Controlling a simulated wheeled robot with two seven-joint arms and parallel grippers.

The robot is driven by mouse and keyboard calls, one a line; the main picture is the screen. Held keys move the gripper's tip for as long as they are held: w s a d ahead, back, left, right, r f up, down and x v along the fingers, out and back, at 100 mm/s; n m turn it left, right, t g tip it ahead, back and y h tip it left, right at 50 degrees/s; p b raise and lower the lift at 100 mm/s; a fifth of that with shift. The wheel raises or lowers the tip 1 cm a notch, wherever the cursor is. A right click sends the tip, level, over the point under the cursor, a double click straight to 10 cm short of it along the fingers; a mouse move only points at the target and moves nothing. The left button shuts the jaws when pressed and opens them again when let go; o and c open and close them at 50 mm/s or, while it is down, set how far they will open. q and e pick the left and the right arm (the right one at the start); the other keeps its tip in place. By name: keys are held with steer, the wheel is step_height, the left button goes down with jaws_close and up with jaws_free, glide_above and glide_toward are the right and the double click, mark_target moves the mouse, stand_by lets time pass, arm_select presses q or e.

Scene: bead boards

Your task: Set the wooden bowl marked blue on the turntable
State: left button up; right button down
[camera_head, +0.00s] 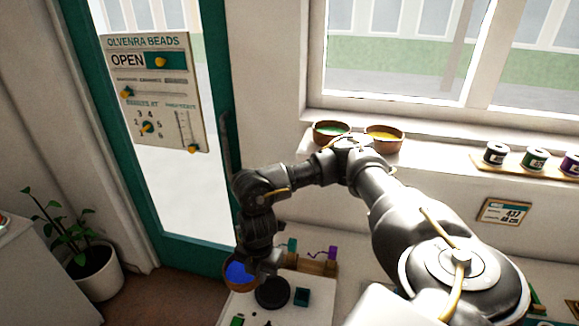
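The wooden bowl marked blue (239,272) has a brown wall and a blue inside. My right gripper (252,269) is at the bowl's right side and appears shut on its rim; its fingertips are small and partly hidden. The turntable, a round black disc (272,294), lies on the white table just right of and below the bowl in the picture. The bowl appears to be held up at the table's left edge, not over the disc. My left gripper is not in view.
Bowls with green (331,132) and yellow (384,138) insides stand on the windowsill. A wooden rack (318,266) with teal and purple pieces is behind the turntable. A dark teal block (302,297) lies right of it.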

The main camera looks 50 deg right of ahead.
steer(key=s+d+f+n+p, duration=0.1)
steer(key=s+d+n+p, duration=0.1)
steer(key=d+n, duration=0.4)
steer(key=shift+s+d, duration=0.65)
steer(key=shift+d, duration=0.4)
steer(key=shift+f, duration=0.15)
step_height(320, 180, down, 6)
steer(key=b, duration=0.6)
steer(key=shift+r, duration=0.2)
steer(key=shift+f, duration=0.2)
steer(key=shift+f+b, duration=0.3)
steer(key=shift+f, duration=0.05)
